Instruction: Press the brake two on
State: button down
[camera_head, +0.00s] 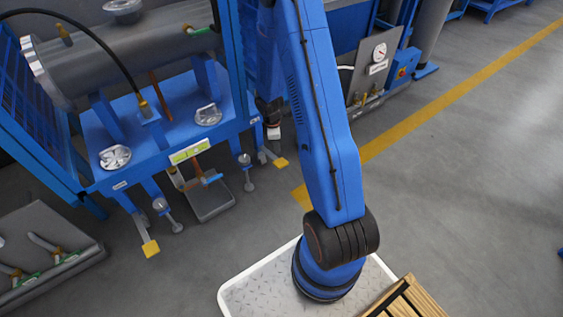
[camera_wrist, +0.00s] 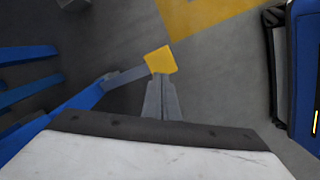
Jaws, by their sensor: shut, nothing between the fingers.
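A brake pedal with a yellow square pad (camera_head: 281,162) sticks out low from the right end of the blue frame. Its yellow pad (camera_wrist: 160,60) also shows in the wrist view, on a grey lever leading left to a blue bar. My gripper (camera_wrist: 161,82) is shut and empty, its tips at the near edge of the pad in the picture; I cannot tell whether they touch. In the head view my gripper (camera_head: 273,133) hangs just above this pedal. A second yellow pedal (camera_head: 150,248) sits at the left end. No label shows which is brake two.
The blue frame (camera_head: 150,160) carries a grey cylinder (camera_head: 130,50) and a green-and-white label (camera_head: 190,151). A grey cabinet with a gauge (camera_head: 379,53) stands at the right. Open grey floor with a yellow stripe (camera_head: 440,108) lies to the right.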

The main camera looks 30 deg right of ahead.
aim_at(278, 162)
dwell(0.3)
jog(key=shift+s+d+f, duration=0.1)
jog(key=shift+d+f, duration=0.05)
jog(key=shift+f, duration=1.5)
jog(key=shift+s+d+f, duration=0.1)
jog(key=shift+d+f, duration=0.05)
jog(key=shift+f, duration=1.65)
jog(key=shift+f, duration=0.1)
jog(key=shift+f, duration=2.1)
jog(key=shift+w+a, duration=0.1)
jog(key=shift+w+a+r, duration=0.25)
jog(key=shift+w+a, duration=0.1)
jog(key=shift+a, duration=0.25)
jog(key=shift+w+a+r, duration=0.25)
jog(key=shift+w+a, duration=0.1)
jog(key=shift+a, duration=0.25)
jog(key=shift+r, duration=0.1)
